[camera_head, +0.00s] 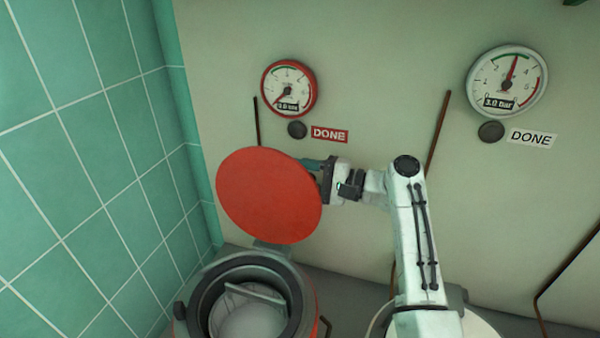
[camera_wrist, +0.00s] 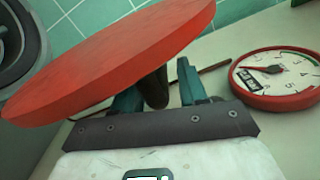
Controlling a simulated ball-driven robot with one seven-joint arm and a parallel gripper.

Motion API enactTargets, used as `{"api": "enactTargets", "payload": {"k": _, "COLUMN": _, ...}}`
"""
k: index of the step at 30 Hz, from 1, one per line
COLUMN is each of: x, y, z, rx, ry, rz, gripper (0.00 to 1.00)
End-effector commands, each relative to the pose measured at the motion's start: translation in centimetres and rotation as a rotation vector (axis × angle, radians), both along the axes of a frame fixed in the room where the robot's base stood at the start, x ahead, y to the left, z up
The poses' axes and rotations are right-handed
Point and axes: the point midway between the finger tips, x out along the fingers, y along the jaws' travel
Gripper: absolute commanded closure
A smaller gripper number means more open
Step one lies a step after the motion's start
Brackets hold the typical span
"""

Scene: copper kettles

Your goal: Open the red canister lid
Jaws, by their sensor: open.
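The red canister lid (camera_head: 268,195) is a round red disc standing raised and tilted up on its hinge, above and behind the canister. The canister (camera_head: 308,300) has a dark ring rim and its mouth is open, with a pale interior and a bar across it. My gripper (camera_head: 312,164) is at the lid's upper right edge, partly hidden behind it. In the wrist view the lid (camera_wrist: 120,60) crosses the upper left, and my gripper (camera_wrist: 158,88) has its teal fingers apart, with a dark piece by the lid between them. Whether the fingers touch it is unclear.
A red-rimmed gauge (camera_head: 289,89) and a white-rimmed gauge (camera_head: 507,87) hang on the back wall, each with a DONE label below. Green tiles (camera_head: 80,150) line the left wall. Thin brown pipes run along the back wall.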

Motion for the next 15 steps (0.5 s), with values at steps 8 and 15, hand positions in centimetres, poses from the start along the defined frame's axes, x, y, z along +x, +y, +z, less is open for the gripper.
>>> {"api": "enactTargets", "payload": {"k": 8, "x": 0.01, "y": 0.02, "z": -0.01, "rx": 0.0, "ry": 0.0, "rz": 0.0, "gripper": 0.62}}
{"api": "enactTargets", "payload": {"k": 15, "x": 0.01, "y": -0.01, "z": 0.0, "rx": 0.0, "ry": 0.0, "rz": 0.0, "gripper": 0.85}}
